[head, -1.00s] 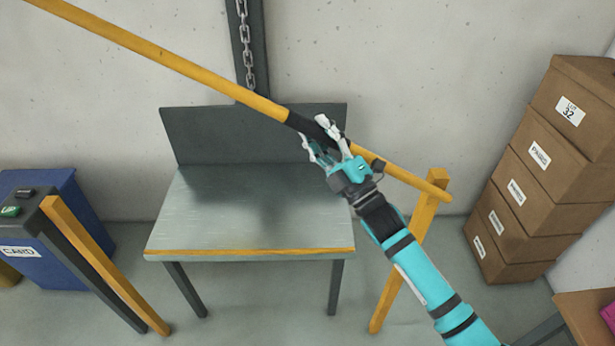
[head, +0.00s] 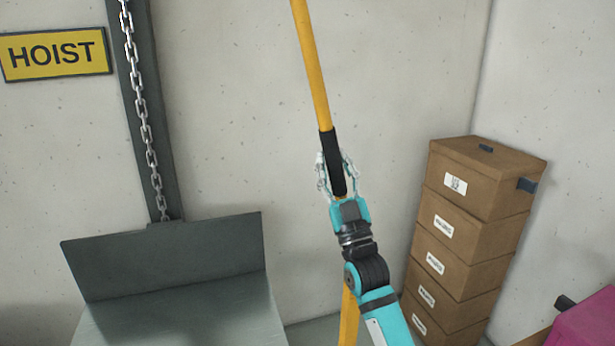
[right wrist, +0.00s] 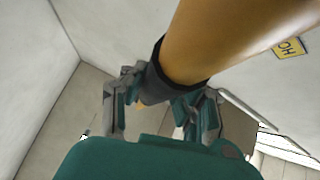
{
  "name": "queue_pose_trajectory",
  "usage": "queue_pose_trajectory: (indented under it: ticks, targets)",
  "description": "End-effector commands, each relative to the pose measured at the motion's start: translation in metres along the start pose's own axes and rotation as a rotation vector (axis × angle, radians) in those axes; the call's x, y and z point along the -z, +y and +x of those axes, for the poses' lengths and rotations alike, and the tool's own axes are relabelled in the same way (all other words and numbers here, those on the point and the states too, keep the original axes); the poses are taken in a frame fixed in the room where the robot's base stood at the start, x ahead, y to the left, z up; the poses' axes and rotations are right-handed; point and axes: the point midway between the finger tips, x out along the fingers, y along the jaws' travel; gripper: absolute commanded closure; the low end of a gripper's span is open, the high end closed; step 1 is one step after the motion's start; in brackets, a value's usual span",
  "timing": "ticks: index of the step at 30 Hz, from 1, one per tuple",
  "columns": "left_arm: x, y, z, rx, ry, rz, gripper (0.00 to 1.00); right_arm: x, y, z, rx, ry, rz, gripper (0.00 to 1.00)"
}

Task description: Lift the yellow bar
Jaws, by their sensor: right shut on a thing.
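The yellow bar (head: 312,70) stands steeply raised in the head view, its upper end out of the top of the picture. Its black grip sleeve (head: 331,150) is between the fingers of my right gripper (head: 337,172), which is shut on it. In the right wrist view the bar (right wrist: 225,40) runs up close to the camera and the dark sleeve (right wrist: 154,82) sits between the fingers (right wrist: 160,105). A yellow post (head: 348,318) shows below, partly behind my right arm. My left gripper is not in view.
A grey hoist table with a back panel (head: 165,257) stands at lower left. A chain (head: 147,135) hangs down the dark column above it, beside a yellow HOIST sign (head: 55,54). Stacked brown boxes (head: 470,225) stand right of my arm. A pink thing (head: 585,322) is at lower right.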

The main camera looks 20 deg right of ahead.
Motion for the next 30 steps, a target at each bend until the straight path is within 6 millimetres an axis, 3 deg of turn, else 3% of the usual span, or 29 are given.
queue_pose_trajectory:
  ticks: [6,19,20,21,25,30]
  targets:
    - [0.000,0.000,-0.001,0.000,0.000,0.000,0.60,-0.004,0.015,0.001,-0.031,-0.011,0.034,1.00]
    - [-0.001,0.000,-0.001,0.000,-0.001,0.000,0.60,-0.005,0.017,0.001,-0.035,-0.014,0.040,1.00]
    - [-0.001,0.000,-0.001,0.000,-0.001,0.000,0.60,-0.005,0.017,0.001,-0.035,-0.014,0.040,0.70]
    - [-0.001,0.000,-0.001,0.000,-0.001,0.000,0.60,-0.005,0.017,0.001,-0.035,-0.015,0.040,0.65]
    - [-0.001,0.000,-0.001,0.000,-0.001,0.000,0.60,-0.004,0.017,0.001,-0.035,-0.014,0.038,0.48]
    - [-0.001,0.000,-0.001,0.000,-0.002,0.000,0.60,-0.004,0.018,0.002,-0.035,-0.013,0.036,0.47]
